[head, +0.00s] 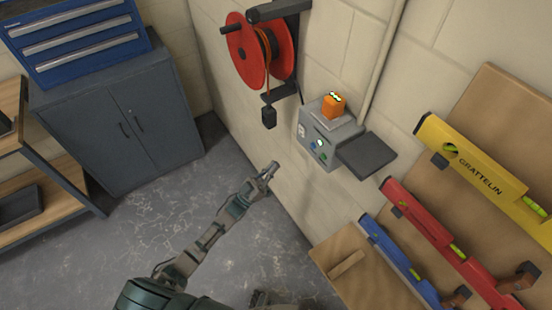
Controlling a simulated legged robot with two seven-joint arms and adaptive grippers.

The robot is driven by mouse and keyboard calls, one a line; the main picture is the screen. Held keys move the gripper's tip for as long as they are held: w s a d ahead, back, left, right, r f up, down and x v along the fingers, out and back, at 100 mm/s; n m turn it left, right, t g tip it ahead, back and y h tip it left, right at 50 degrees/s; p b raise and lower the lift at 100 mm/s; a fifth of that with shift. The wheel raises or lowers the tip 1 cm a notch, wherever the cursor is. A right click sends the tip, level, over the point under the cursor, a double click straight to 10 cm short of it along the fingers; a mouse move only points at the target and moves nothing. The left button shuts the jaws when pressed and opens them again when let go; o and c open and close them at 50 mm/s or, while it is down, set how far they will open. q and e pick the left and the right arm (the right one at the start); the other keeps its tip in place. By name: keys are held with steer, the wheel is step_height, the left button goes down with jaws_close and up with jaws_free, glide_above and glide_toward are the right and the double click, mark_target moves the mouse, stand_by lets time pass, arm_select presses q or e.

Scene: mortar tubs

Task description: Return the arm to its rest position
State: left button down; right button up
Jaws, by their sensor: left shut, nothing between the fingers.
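My left arm reaches up from the bottom of the head view. Its gripper (269,170) is shut and empty, held in the air in front of the pale block wall. It appears apart from everything around it, below and left of a grey control box (335,140). My right gripper is not in view.
The box carries buttons, an orange item (334,106) on top and a dark flap (366,154) at its side. A red cable reel (250,50) hangs above. Yellow (475,168), red (430,222) and blue (390,250) levels are at right. A grey cabinet (120,120) stands left; floor between is clear.

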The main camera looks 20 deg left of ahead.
arm_select(q)
steer(key=s+a+f+n+g+y, duration=0.15)
steer(key=f+y, duration=0.25)
steer(key=f, duration=0.7)
steer(key=s+a+f+n+g+y, duration=0.1)
steer(key=s+f+n+g+y, duration=0.3)
steer(key=f, duration=0.7)
steer(key=a+f+n+g+y, duration=0.1)
steer(key=f+y, duration=0.4)
steer(key=f, duration=0.6)
steer(key=s+f+g+y, duration=0.2)
steer(key=s+f+g, duration=0.5)
steer(key=s+f, duration=0.8)
steer(key=s+f+g, duration=0.2)
steer(key=s+f, duration=0.1)
steer(key=s, duration=0.6)
steer(key=s+f+m+g+y, duration=0.1)
steer(key=s+f+g, duration=0.2)
steer(key=s, duration=0.6)
steer(key=shift+f+g, duration=0.35)
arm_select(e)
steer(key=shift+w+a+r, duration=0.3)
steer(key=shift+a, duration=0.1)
